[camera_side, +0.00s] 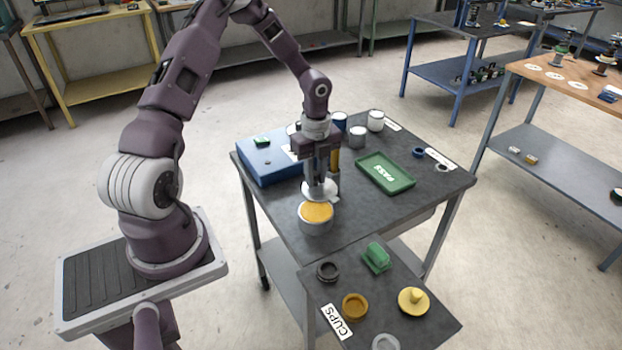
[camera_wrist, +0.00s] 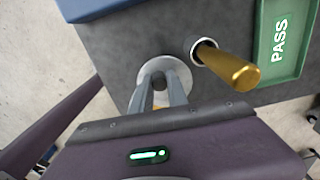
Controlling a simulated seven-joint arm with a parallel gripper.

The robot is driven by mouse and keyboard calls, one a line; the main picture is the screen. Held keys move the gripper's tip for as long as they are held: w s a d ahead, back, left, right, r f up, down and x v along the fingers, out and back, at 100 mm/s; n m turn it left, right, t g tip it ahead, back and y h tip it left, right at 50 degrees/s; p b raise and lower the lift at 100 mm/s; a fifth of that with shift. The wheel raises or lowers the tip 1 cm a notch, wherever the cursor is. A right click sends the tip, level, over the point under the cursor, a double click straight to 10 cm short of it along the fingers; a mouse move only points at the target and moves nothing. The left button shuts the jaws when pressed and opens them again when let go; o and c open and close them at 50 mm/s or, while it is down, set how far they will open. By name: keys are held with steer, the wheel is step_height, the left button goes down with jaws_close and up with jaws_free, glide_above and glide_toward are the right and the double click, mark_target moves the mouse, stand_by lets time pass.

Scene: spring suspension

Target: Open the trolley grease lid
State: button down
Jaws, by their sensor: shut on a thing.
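The grease tin (camera_side: 316,228) stands on the dark trolley top (camera_side: 270,207), and its top is uncovered, showing yellow grease (camera_side: 316,211). The pale round lid (camera_side: 307,190) is off the tin, just above and behind it in the side view. My gripper (camera_side: 320,183) points down and is shut on the lid's centre. In the wrist view, the lid (camera_wrist: 182,74) is a light disc with a dark grey middle between my fingertips (camera_wrist: 159,88). The fingers hide part of the lid, and a sliver of yellow shows between them. The tin's wall is hidden there.
A gold-handled tool (camera_wrist: 225,64) stands in a holder close beside the lid. A green PASS tray (camera_side: 385,173) lies to the right, and a blue case (camera_side: 262,168) to the left. Several tins stand at the back. A lower front shelf (camera_side: 345,281) holds cups and parts.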

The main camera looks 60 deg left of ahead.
steer(key=shift+w+m, duration=0.6)
steer(key=shift+m, duration=0.35)
steer(key=shift+w+m, duration=0.55)
steer(key=shift+m, duration=0.4)
steer(key=c, duration=1.3)
jaws_free()
steer(key=shift+r, duration=0.1)
step_height(320, 180, up, 6)
steer(key=shift+a, duration=0.1)
steer(key=shift+r, duration=0.45)
